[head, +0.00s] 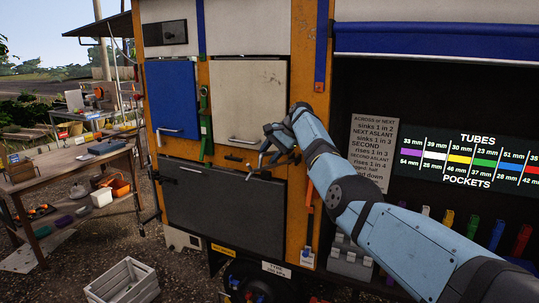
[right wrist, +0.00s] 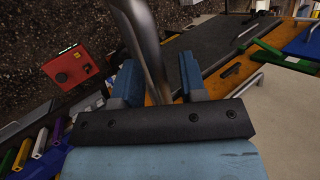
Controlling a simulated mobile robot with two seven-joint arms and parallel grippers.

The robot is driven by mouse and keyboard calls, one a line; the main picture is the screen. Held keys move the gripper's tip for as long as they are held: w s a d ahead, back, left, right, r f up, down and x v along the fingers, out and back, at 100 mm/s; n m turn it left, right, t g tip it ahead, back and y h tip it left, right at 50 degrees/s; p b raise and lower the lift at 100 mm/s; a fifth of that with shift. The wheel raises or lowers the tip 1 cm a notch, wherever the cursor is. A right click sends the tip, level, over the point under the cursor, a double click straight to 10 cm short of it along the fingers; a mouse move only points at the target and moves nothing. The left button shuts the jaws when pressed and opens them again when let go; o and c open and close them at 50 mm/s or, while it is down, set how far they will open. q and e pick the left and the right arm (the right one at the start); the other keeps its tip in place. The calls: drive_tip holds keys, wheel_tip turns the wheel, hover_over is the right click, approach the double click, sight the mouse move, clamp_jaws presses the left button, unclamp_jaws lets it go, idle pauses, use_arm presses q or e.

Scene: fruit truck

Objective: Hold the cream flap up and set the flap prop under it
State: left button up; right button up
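The cream flap (head: 248,95) hangs shut on the truck's side, with a bar handle near its lower edge; it also shows in the right wrist view (right wrist: 286,120). A green bar (head: 204,112), which may be the flap prop, stands upright between the cream flap and the blue flap (head: 172,95). My right gripper (head: 266,148) is near the cream flap's lower right corner. In the right wrist view its fingers (right wrist: 162,82) are apart, with a grey metal rod (right wrist: 145,40) between them; a gap shows beside the rod. My left gripper is out of view.
A dark grey panel (head: 225,202) is below the cream flap. An orange post (head: 300,70) stands right of it, beside a dark recess with coloured tubes (head: 473,227). A white crate (head: 122,283) lies on the ground. A wooden workbench (head: 60,165) is at left.

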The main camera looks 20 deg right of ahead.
drive_tip(key=b+v, duration=0.3)
drive_tip(key=v, duration=1)
drive_tip(key=shift+s+r, duration=0.15)
drive_tip(key=shift+r, duration=0.2)
drive_tip(key=shift+d, duration=0.1)
